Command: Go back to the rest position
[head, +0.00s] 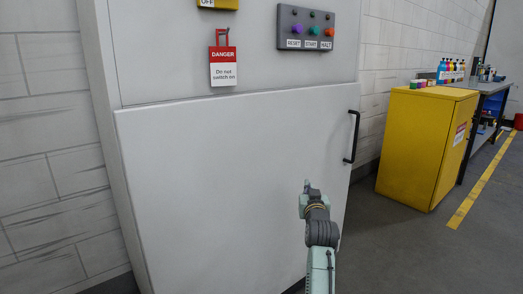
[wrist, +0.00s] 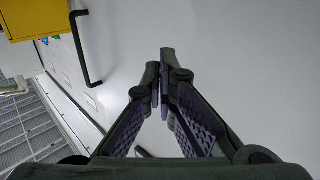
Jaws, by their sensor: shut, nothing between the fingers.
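My gripper (head: 307,186) is in front of the lower white panel of a large cabinet (head: 210,180), left of its black handle (head: 351,137) in the head view. In the wrist view my gripper (wrist: 160,72) has its fingertips together, with nothing between them. The white panel fills the right of that view, and the black handle (wrist: 82,50) shows at upper left, apart from the fingers. My arm reaches up from the bottom of the head view.
A control box (head: 304,28) with coloured buttons and a red danger tag (head: 222,66) are on the cabinet. A yellow cabinet (head: 418,147) stands to the right, with a workbench (head: 487,88) behind it. The grey floor (head: 395,240) at lower right is clear.

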